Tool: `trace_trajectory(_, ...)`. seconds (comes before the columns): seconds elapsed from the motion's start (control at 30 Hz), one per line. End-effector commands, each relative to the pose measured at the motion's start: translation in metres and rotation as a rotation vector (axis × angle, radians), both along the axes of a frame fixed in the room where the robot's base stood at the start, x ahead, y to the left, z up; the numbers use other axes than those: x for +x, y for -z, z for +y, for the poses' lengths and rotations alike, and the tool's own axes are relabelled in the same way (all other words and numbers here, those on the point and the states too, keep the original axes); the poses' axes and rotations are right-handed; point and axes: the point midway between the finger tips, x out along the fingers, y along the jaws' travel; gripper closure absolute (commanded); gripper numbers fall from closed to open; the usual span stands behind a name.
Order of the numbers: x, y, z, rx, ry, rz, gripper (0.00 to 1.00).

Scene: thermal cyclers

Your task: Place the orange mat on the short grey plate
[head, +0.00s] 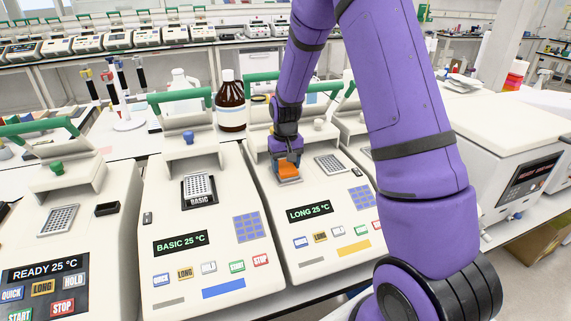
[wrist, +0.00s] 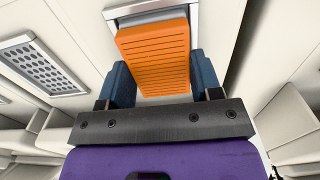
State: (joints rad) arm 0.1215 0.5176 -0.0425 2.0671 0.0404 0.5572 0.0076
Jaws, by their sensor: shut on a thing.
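The orange mat (head: 287,169) is a ribbed rectangular slab. In the wrist view the orange mat (wrist: 155,55) lies between the two blue fingers of my gripper (wrist: 162,80), which is shut on it. In the head view my gripper (head: 286,161) points down over the left part of the machine reading LONG 25 °C. A short grey plate with a pale rim (head: 290,181) shows just under and around the mat; its rim also shows in the wrist view (wrist: 194,18). The mat covers most of this plate. I cannot tell whether they touch.
A grey well plate (head: 330,164) sits right of the mat on the same machine. The BASIC 25 °C machine (head: 215,225) stands to the left, with a well plate in a black holder (head: 199,190). A brown bottle (head: 230,103) stands behind. Raised lids with green handles (head: 180,95) stand at the machines' backs.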

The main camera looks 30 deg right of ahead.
Motion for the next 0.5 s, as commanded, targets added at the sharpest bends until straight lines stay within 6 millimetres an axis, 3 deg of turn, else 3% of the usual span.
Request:
trace_trajectory(0.2,-0.0002,0.0026,0.0001,0.000,0.000,0.001,0.65)
trace_trajectory(0.23,-0.0002,0.0026,0.0001,0.000,0.000,0.001,0.37)
trace_trajectory(0.3,-0.0002,0.0024,0.0001,0.000,0.000,0.001,0.21)
trace_trajectory(0.33,-0.0001,0.0023,0.0001,0.000,0.000,0.001,0.16)
trace_trajectory(0.5,-0.0001,0.0023,0.0000,0.000,0.000,0.001,0.16)
